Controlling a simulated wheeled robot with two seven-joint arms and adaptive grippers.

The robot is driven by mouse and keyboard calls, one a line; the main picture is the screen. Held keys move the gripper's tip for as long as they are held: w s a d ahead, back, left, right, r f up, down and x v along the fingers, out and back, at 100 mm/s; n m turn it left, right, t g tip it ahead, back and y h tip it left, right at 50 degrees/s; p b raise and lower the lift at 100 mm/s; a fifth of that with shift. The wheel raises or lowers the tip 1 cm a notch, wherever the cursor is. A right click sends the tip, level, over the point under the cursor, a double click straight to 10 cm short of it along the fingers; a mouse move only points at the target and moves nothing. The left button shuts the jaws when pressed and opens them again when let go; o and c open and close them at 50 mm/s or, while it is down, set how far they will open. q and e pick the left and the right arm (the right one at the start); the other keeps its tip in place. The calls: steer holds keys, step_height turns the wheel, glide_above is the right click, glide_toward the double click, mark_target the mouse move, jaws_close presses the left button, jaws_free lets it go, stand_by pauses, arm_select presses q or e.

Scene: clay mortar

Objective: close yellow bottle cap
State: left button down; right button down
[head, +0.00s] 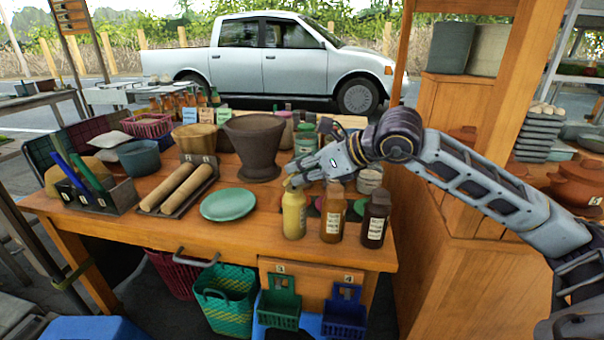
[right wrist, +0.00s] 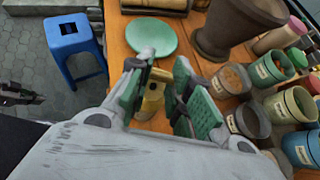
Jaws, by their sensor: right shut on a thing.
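The yellow bottle (head: 294,218) stands upright near the front edge of the wooden table, left of two brown bottles. My right gripper (head: 291,183) is at the top of the bottle, shut on the yellow bottle cap (head: 288,183). In the right wrist view, the green-padded fingers of my right gripper (right wrist: 160,92) stand on either side of yellow parts of the bottle (right wrist: 152,100). The fingers partly hide the cap, and I cannot tell how it sits on the neck. My left gripper does not show in the head view.
An amber bottle (head: 333,215) and a dark bottle (head: 374,220) stand close on the right. A green plate (head: 229,204) lies to the left, with a brown mortar (head: 256,150) behind. Labelled pots (right wrist: 275,70) crowd the right. A wooden cabinet (head: 450,200) borders the table.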

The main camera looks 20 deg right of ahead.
stand_by(0.5)
steer(key=c, duration=1.3)
jaws_free()
steer(key=shift+s+d, duration=0.1)
steer(key=shift+d, duration=0.05)
steer(key=shift+v, duration=1.15)
steer(key=shift+s+r, duration=0.35)
steer(key=shift+s, duration=0.1)
